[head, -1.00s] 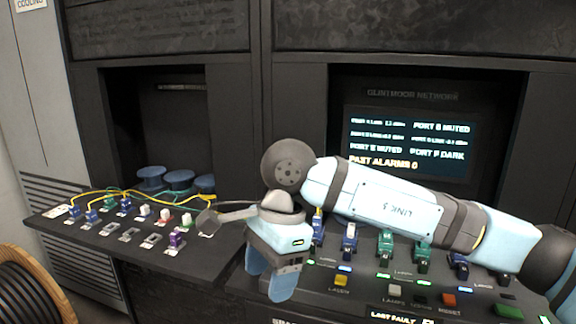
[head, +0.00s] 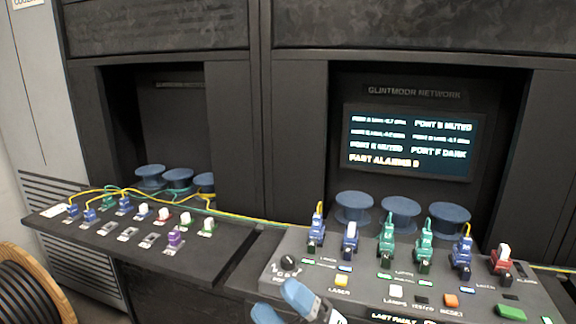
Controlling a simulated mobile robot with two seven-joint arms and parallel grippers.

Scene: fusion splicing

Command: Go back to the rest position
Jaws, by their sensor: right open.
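My right gripper (head: 282,305) shows only by its light-blue fingers at the bottom edge of the head view, in front of the control panel (head: 365,290). Its fingers are apart with nothing seen between them. The rest of that arm is out of the picture. My left gripper is not in view. The panel carries a row of upright connectors, among them a blue one (head: 317,232), a green one (head: 387,240) and a red one (head: 501,260).
A left shelf (head: 125,255) holds several small connectors with yellow and green cables. Blue spools (head: 353,208) stand behind the panel, below a lit screen (head: 411,143). A large cable reel (head: 35,285) stands at bottom left. The space above the panel is free.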

